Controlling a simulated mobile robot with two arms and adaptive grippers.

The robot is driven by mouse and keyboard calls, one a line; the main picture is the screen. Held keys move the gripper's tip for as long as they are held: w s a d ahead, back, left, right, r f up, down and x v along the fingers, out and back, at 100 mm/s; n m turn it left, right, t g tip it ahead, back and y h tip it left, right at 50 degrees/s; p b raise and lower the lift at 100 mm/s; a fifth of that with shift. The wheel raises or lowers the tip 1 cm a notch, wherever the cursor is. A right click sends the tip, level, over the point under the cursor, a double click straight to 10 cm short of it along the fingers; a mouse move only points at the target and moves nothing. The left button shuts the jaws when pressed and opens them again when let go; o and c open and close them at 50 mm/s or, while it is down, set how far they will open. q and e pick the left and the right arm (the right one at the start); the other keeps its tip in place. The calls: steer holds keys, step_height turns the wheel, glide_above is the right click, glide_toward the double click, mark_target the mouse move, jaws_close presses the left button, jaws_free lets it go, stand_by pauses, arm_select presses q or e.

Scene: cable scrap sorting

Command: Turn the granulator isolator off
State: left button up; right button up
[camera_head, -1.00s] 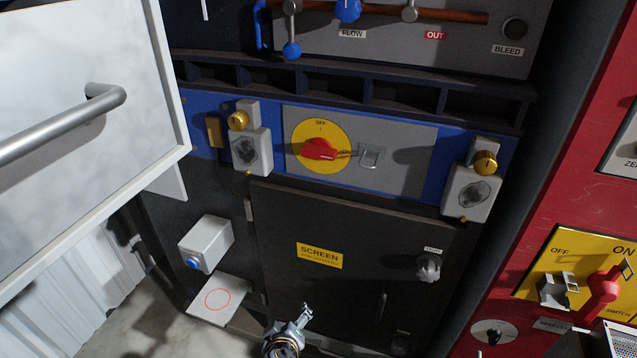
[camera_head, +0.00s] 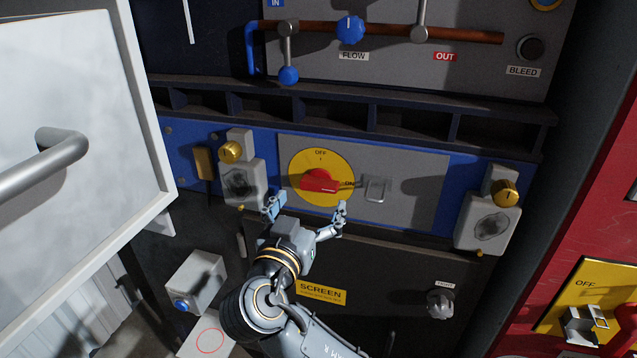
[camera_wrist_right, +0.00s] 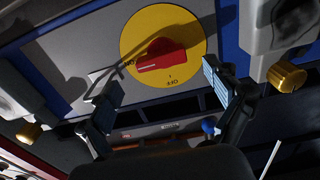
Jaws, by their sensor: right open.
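The granulator isolator is a yellow disc (camera_head: 318,162) with a red handle (camera_head: 319,181) on a grey panel. OFF is printed at its top and ON at its right. The red handle lies roughly sideways, its end toward ON. My right gripper (camera_head: 307,209) is open and empty just below the disc, fingers spread to either side of it. In the right wrist view the disc (camera_wrist_right: 190,25) and red handle (camera_wrist_right: 162,58) appear upside down, ahead of the open fingers (camera_wrist_right: 160,87). I see no contact with the handle. My left gripper is out of view.
A metal hasp (camera_head: 377,190) sticks out right of the dial. Grey boxes with brass knobs flank the panel, left (camera_head: 241,184) and right (camera_head: 487,222). A white door with a bar handle (camera_head: 55,155) stands at the left. Below is the SCREEN door (camera_head: 400,270).

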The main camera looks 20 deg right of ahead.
mark_target(318, 189)
steer(key=x, duration=0.5)
steer(key=shift+w+d+p, duration=0.2)
steer(key=shift+w+p, duration=0.1)
steer(key=shift+p, duration=0.1)
steer(key=c, duration=1.2)
